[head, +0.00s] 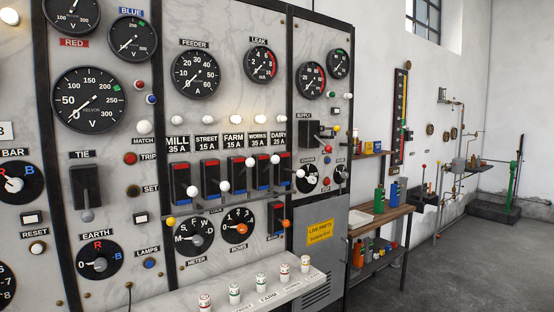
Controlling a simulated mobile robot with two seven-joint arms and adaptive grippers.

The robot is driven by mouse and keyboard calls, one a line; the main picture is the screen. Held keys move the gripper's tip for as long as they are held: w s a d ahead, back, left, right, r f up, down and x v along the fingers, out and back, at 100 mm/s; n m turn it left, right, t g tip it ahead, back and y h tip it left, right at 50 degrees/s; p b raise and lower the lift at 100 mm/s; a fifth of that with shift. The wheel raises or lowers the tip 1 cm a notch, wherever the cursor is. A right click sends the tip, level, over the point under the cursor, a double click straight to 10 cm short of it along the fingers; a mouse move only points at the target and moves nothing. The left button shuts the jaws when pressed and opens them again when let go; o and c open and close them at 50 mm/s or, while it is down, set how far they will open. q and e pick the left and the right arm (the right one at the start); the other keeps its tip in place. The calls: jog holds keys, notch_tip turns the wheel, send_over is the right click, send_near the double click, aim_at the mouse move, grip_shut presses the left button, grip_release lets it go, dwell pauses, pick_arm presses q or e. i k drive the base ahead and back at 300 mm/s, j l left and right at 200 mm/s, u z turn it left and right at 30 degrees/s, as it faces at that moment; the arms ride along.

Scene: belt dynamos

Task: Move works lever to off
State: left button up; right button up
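The works lever (275,159) is on the large marble switch panel in the head view, fourth in a row of five labelled MILL, STREET, FARM, WORKS and DAIRY. Its white ball knob stands high, about level with the farm lever's knob (249,161). The mill knob (194,191), street knob (224,186) and dairy knob (300,174) sit lower on their switches. The switch bodies are black with red and blue parts. The WORKS 15 A label (257,140) is above its switch, and a bright lamp (260,119) is above that. Neither gripper is in view.
A sloping ledge with several labelled white plugs (235,289) juts out below the levers. Rotary meter dials (194,236) lie between. A grey cabinet (325,260) and a wooden bench (378,220) stand to the right. The floor at the right is largely clear.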

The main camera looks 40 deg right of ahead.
aim_at(275, 159)
jog(key=z, duration=0.45)
jog(key=i+l+z, duration=0.1)
jog(key=z, duration=0.4)
jog(key=i+z, duration=0.1)
jog(key=z, duration=0.35)
